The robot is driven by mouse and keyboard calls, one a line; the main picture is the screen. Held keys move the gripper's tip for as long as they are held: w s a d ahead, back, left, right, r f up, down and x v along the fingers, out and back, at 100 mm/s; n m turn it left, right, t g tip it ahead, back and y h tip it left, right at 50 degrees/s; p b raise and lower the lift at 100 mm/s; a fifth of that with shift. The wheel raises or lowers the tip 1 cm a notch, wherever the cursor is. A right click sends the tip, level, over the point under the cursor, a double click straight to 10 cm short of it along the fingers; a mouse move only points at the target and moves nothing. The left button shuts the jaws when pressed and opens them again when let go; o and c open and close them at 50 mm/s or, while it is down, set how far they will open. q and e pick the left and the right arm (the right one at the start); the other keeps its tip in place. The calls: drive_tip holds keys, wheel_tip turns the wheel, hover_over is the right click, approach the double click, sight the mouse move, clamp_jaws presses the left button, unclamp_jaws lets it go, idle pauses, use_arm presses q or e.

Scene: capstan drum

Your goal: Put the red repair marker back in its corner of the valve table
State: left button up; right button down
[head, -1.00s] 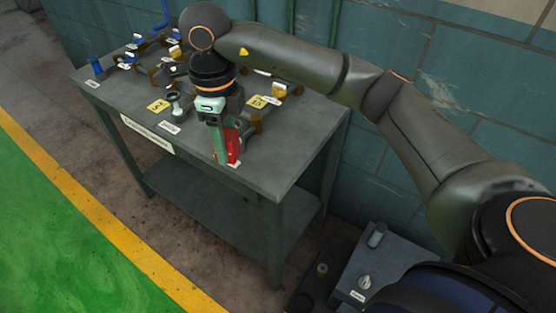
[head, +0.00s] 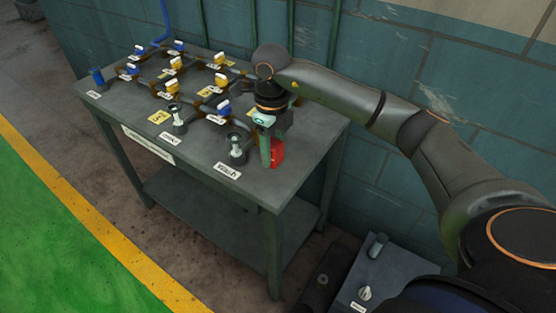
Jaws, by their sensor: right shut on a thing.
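The red repair marker (head: 278,153) is at the right part of the valve table (head: 262,186), near its right front corner. My right gripper (head: 271,160) is shut on it, pointing down. The gripper's fingers hide part of the marker. I cannot tell whether the marker touches the tabletop. My left gripper is not in view.
Pipes with blue and yellow valves (head: 221,83) cover the back and left of the table. Two grey fittings stand left of the gripper, the nearer one (head: 237,148) behind a white label (head: 227,171). A grey control box (head: 366,270) stands at the lower right.

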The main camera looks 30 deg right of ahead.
sight(278, 173)
drive_tip(key=shift+w+d+f, duration=0.1)
drive_tip(key=shift+d+f, duration=0.55)
drive_tip(key=shift+f, duration=0.15)
drive_tip(key=shift+d+f, duration=0.15)
drive_tip(key=shift+f, duration=1.5)
drive_tip(key=shift+f, duration=0.15)
drive_tip(key=shift+c, duration=1.7)
unclamp_jaws()
